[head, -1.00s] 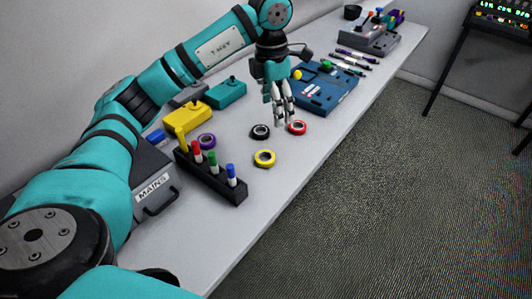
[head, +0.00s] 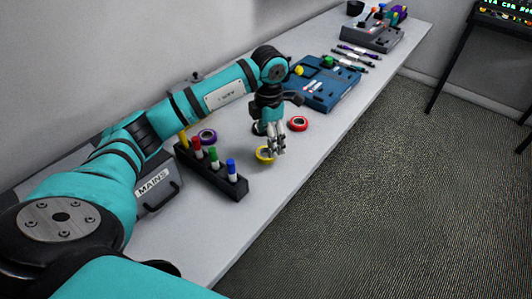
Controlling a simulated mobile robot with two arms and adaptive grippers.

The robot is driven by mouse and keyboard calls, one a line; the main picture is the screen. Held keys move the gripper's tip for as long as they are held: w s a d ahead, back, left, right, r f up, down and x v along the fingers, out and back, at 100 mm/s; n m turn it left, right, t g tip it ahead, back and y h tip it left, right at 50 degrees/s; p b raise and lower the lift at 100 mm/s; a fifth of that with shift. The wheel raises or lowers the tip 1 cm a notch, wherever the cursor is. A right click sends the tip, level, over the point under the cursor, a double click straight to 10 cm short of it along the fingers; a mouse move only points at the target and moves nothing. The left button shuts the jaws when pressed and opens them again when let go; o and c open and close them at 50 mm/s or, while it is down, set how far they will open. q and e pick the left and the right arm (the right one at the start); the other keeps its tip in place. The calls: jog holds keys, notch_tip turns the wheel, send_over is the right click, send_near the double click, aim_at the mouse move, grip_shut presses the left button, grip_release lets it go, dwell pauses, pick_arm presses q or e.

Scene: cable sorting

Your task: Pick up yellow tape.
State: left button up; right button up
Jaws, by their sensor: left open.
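The yellow tape (head: 262,155) is a small ring lying flat on the grey bench (head: 229,244), right of the marker rack. My left gripper (head: 277,153) points down at the tape's right side, with its fingertips overlapping that edge in the head view. It is open and holds nothing that I can see. Whether the fingertips touch the tape or hover over it I cannot tell. My right gripper is not in view.
A black rack (head: 213,176) of coloured markers stands left of the tape. A purple tape (head: 207,136) and a red tape (head: 298,124) lie nearby. A black tape (head: 257,128) is mostly hidden behind my gripper. A blue box (head: 324,84) is farther back.

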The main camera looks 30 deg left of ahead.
pick_arm(q)
notch_tip(320, 180, down, 4)
jog(key=shift+s+r+p, duration=0.1)
jog(key=shift+s+p, duration=0.05)
jog(key=shift+p, duration=0.25)
jog(key=shift+f, duration=0.25)
jog(key=c, duration=1.1)
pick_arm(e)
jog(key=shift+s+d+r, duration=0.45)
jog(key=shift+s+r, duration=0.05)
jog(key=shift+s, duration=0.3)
pick_arm(q)
jog(key=shift+c, duration=0.2)
